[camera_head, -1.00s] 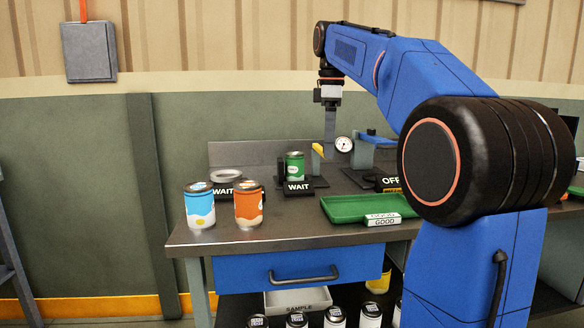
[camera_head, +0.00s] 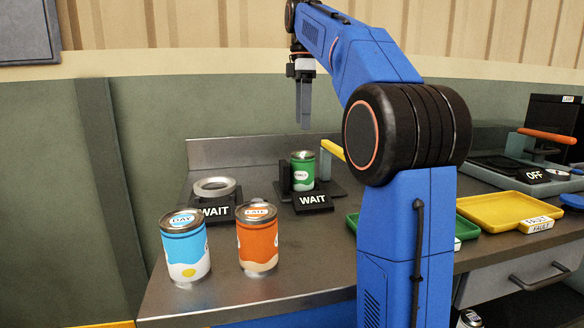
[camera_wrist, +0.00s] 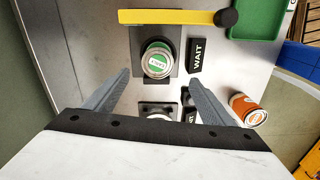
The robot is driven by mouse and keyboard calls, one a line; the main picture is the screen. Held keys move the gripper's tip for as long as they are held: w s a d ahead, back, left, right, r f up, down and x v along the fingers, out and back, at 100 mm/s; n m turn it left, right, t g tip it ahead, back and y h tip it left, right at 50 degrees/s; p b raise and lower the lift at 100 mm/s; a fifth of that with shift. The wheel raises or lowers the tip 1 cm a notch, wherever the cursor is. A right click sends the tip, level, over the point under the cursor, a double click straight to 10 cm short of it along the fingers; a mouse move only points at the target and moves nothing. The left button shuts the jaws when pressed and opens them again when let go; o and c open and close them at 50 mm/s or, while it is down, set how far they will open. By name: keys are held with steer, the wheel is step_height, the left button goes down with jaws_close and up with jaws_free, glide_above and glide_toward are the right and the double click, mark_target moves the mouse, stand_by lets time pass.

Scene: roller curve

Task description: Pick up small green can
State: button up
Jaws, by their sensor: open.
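The small green can (camera_head: 303,171) stands upright on a dark fixture with a WAIT sign at the back of the bench. In the wrist view its top and green side (camera_wrist: 157,60) show from above, beyond the fingertips and roughly midway between them. My gripper (camera_head: 303,122) points down above the bench, with its fingers higher than the can and not touching it. In the wrist view my gripper (camera_wrist: 158,80) has its two grey fingers spread wide, with nothing between them.
A yellow lever (camera_head: 333,149) juts beside the green can. A blue can (camera_head: 185,247) and an orange can (camera_head: 257,240) stand at the bench's front left. A metal ring (camera_head: 214,187) sits behind them. A yellow tray (camera_head: 505,211) and green tray (camera_head: 352,222) lie rightward.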

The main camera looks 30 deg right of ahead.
mark_target(301, 154)
steer(key=f, duration=1.2)
steer(key=shift+w, duration=0.2)
steer(key=shift+d+f, duration=0.2)
steer(key=shift+f, duration=2.5)
steer(key=c, duration=1.3)
